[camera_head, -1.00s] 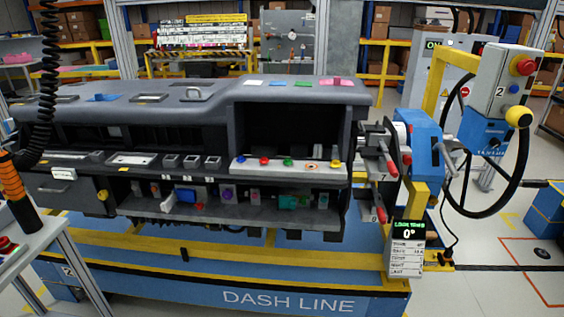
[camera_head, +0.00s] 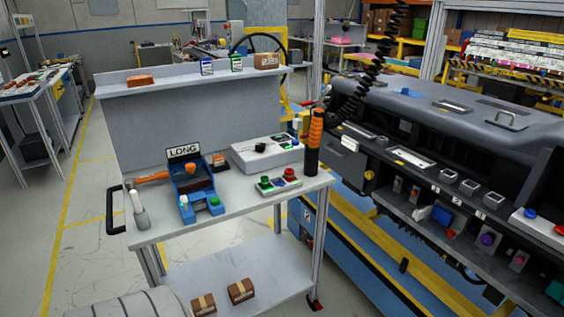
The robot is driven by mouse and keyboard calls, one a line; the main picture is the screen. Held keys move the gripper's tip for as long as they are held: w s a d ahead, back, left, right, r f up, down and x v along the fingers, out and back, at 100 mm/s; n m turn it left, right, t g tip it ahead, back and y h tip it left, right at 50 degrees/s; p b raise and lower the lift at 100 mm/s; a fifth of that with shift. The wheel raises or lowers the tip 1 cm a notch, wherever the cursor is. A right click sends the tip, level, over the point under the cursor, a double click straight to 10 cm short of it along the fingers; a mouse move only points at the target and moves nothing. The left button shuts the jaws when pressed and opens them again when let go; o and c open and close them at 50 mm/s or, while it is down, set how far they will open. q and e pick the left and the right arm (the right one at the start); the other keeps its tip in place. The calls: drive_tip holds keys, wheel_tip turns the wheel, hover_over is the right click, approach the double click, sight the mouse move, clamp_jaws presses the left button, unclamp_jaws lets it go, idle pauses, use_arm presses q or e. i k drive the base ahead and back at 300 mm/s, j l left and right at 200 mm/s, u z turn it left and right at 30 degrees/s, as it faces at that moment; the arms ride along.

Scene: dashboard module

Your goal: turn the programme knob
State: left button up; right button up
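A pale grey box (camera_head: 245,158) lies on the top of a grey workbench cart (camera_head: 235,208). A small black knob (camera_head: 260,148) shows on the box's upper face; I cannot tell its setting, nor whether it is the programme knob.
Small brown boxes (camera_head: 241,291) lie on the lower shelf. The dashboard module (camera_head: 420,105) stands at right. Floor at left is clear.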

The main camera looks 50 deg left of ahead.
sight(259, 147)
drive_tip(key=u, duration=2.1)
